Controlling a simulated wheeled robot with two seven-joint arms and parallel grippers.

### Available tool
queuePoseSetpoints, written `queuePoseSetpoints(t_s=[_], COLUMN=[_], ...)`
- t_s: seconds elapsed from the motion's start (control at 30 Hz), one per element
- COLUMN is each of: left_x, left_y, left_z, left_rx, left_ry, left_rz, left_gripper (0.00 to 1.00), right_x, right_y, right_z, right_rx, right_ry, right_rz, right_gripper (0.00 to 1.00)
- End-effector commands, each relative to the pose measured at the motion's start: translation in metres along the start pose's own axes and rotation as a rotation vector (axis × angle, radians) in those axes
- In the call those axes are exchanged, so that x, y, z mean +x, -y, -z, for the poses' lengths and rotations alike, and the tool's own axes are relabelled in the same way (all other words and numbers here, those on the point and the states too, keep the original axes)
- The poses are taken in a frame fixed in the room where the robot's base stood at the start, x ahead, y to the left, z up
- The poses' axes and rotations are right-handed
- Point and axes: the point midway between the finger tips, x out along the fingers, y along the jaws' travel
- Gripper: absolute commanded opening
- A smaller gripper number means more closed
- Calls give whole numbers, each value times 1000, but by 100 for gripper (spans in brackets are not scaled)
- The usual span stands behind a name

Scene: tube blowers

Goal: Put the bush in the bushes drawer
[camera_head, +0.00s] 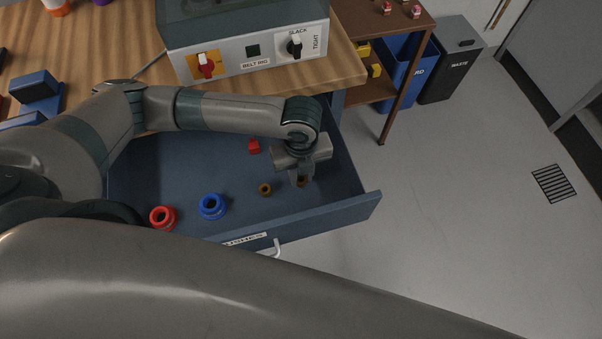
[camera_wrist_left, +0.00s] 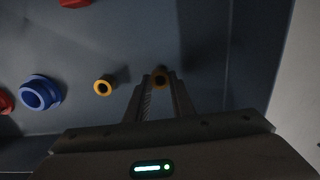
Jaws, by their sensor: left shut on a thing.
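The open blue drawer (camera_head: 362,204) has a label on its front that I cannot fully read. My left gripper (camera_head: 303,180) reaches down into the drawer near its right end. It is shut on a small brown bush (camera_head: 302,182), which also shows between the fingertips in the left wrist view (camera_wrist_left: 160,78). A second small brown bush (camera_head: 265,189) lies on the drawer floor to the left; it looks yellow-brown in the left wrist view (camera_wrist_left: 103,87). My right gripper is not in view.
Also in the drawer are a blue flanged ring (camera_head: 212,206), a red flanged ring (camera_head: 162,217) and a red piece (camera_head: 254,146). The belt rig (camera_head: 250,55) stands on the wooden bench above. Bins and a shelf stand at the back right. Floor to the right is clear.

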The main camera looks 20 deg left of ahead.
Motion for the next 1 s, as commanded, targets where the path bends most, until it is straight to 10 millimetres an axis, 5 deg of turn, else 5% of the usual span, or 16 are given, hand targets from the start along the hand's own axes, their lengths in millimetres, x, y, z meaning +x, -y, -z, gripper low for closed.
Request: queuePoseSetpoints(t_s=[0.2, 0.23, 0.3, 0.73, 1.0], left_x=[2, 3, 2, -2, -30], left_y=[0, 0, 0, 0, 1], left_z=[0, 0, 0, 0, -1], left_rx=[0, 0, 0, 0, 1], left_ry=[0, 0, 0, 1, 2], left_rz=[0, 0, 0, 0, 2], left_gripper=[0, 24, 40, 40, 40], right_x=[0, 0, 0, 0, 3], right_y=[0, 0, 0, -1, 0], right_z=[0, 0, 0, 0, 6], right_rx=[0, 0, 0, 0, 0], right_ry=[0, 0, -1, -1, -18], right_rz=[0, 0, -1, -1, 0], right_gripper=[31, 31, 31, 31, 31])
